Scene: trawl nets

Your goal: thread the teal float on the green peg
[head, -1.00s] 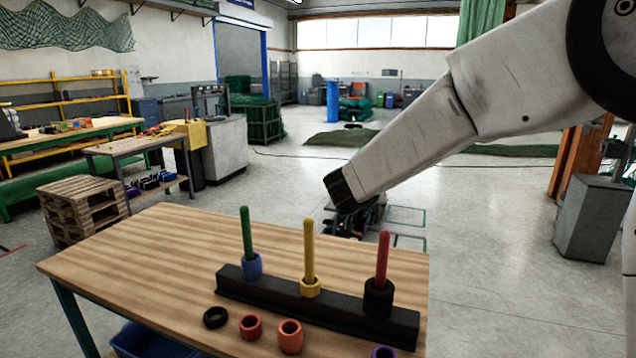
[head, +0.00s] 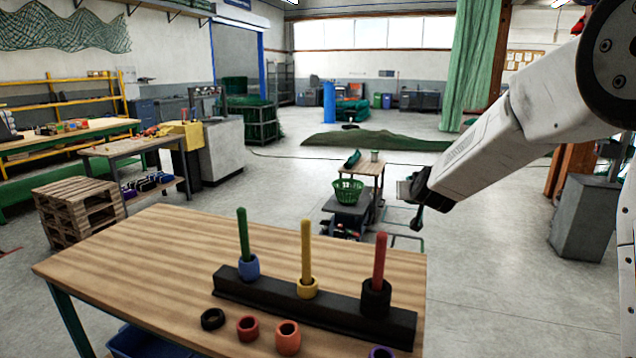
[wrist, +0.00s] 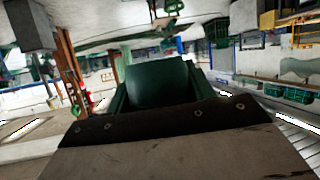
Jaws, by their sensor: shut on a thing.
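My gripper (head: 413,200) is in the air right of the bench and well to the right of the green peg. In the wrist view a dark green-teal thing (wrist: 160,86), which I take to be the teal float, sits in the jaws, and they are shut on it. In the head view the float cannot be made out clearly at the dark gripper end. The green peg (head: 243,232) stands upright at the left end of the black bar (head: 330,320). A blue float (head: 249,267) is around its base.
A yellow peg (head: 306,250) carries a yellow float (head: 307,287); a red peg (head: 379,262) carries a black one (head: 376,297). Loose black (head: 213,319), red (head: 247,328), orange (head: 288,338) and purple (head: 381,353) floats lie in front. The bench's left side (head: 130,260) is clear.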

